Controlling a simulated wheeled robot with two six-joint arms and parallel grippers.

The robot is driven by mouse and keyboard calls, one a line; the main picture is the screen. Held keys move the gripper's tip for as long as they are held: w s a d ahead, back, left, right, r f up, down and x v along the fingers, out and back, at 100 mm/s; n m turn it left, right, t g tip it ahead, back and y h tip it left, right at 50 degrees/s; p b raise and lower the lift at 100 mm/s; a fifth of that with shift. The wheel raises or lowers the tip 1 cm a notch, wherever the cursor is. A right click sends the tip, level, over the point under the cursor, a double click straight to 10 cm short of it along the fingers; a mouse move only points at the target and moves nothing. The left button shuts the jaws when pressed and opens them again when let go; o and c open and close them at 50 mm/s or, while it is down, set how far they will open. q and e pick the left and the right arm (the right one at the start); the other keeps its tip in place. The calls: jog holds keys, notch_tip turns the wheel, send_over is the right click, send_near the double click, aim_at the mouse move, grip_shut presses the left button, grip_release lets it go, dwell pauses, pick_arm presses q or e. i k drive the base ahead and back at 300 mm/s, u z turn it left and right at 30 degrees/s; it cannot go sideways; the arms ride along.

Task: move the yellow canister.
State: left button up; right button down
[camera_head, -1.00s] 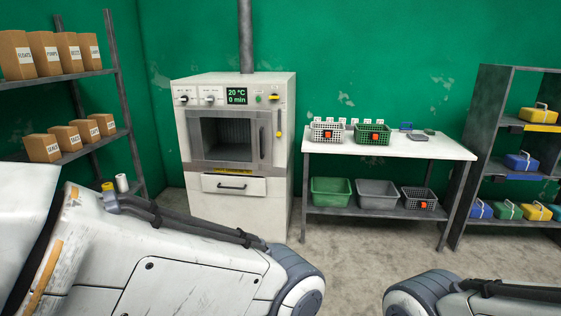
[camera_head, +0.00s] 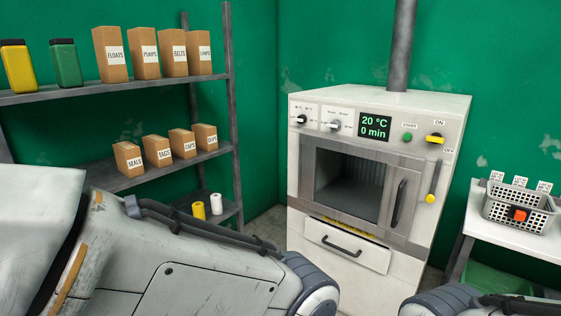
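A yellow canister (camera_head: 18,66) with a black cap stands upright on the upper shelf at the far left, beside a green canister (camera_head: 65,64) of the same shape. My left arm crosses the lower left of the view and part of my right arm shows at the bottom right. Neither gripper is in the picture, so their fingers cannot be seen.
Several cardboard boxes (camera_head: 145,52) share the shelf rack (camera_head: 140,82). A yellow roll (camera_head: 198,210) and a white roll (camera_head: 216,204) stand low on it. A white oven-like machine (camera_head: 450,130) is in the middle. A table (camera_head: 515,240) with a grey basket (camera_head: 518,210) is at right.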

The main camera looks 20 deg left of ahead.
aim_at(16, 55)
jog(key=u, duration=0.9)
jog(key=i, duration=1.9)
jog(key=u, duration=0.75)
